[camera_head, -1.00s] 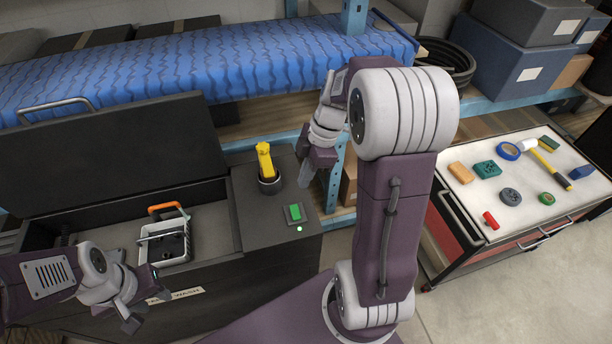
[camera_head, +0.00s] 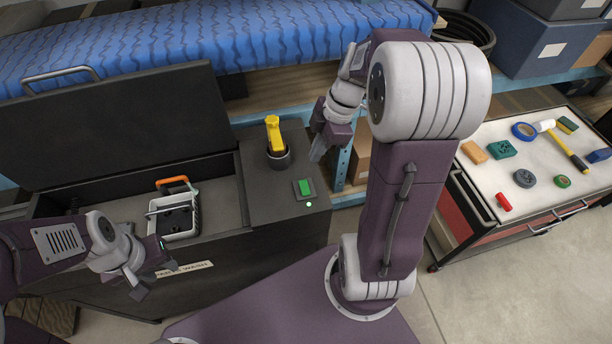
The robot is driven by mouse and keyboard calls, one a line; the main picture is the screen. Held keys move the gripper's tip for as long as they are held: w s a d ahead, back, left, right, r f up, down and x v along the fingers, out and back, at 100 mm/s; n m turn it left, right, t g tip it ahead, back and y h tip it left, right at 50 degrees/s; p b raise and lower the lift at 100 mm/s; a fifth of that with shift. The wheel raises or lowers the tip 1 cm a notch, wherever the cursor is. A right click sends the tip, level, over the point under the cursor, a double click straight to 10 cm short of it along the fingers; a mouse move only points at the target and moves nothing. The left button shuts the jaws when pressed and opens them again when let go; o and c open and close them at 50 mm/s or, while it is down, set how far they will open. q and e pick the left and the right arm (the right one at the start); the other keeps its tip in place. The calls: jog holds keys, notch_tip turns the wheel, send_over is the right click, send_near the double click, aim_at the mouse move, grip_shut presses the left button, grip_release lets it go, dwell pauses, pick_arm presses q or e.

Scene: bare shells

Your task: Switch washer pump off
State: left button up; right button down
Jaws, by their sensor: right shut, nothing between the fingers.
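The washer is a dark box with its lid (camera_head: 110,130) raised. My left gripper (camera_head: 127,284) looks open and empty, in front of the washer's labelled front face. The open basin holds a grey basket (camera_head: 181,237) with an orange handle and a dark part in it.
A blue-covered shelf (camera_head: 200,40) runs behind. A tool cart (camera_head: 490,200) with several small items stands at right, with open floor in front.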

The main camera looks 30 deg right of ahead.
send_over(301, 184)
jog(key=f, duration=0.7)
jog(key=shift+s+d+f, duration=0.25)
jog(key=shift+s+d, duration=0.1)
jog(key=shift+s, duration=0.05)
jog(key=f, duration=0.4)
jog(key=shift+d+f, duration=0.1)
jog(key=shift+d, duration=0.1)
pick_arm(q)
jog(key=shift+w+a, duration=0.2)
jog(key=shift+w, duration=0.15)
pick_arm(e)
jog(key=shift+w+f, duration=0.15)
jog(key=shift+w, duration=0.1)
pick_arm(q)
jog(key=shift+r, duration=0.1)
